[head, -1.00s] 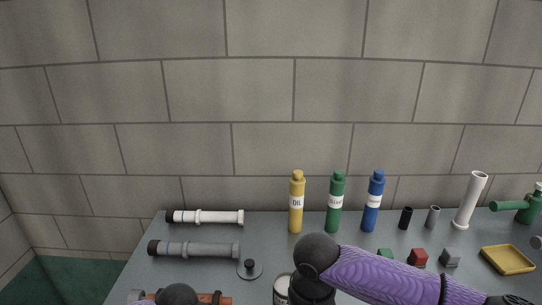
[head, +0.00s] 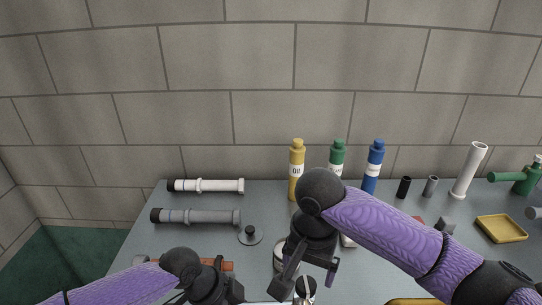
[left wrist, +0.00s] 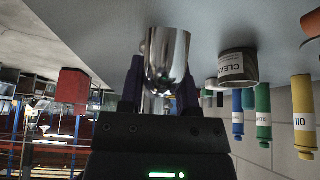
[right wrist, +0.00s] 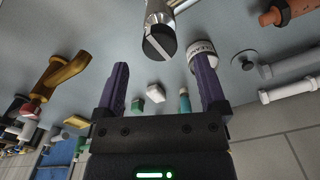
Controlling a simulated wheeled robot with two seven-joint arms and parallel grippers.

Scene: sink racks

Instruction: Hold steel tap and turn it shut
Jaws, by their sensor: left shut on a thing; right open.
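The steel tap (left wrist: 168,58) is a shiny cylinder between my left gripper's fingers (left wrist: 160,85) in the left wrist view, and that gripper is shut on it. In the right wrist view the tap (right wrist: 158,30) shows a dark round end with a pale bar across it. In the head view its dark end (head: 306,288) is at the bottom edge, partly hidden. My left gripper (head: 236,291) comes to it from the left. My right gripper (head: 311,275) is open and empty just above and beside the tap; its fingers (right wrist: 163,85) are wide apart in the right wrist view.
A labelled can (left wrist: 237,66) stands close to the tap. Yellow (head: 297,165), green (head: 337,155) and blue (head: 374,165) bottles stand at the back. White (head: 208,186) and grey pipes (head: 195,216) lie at left. A yellow tray (head: 501,228) is at right.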

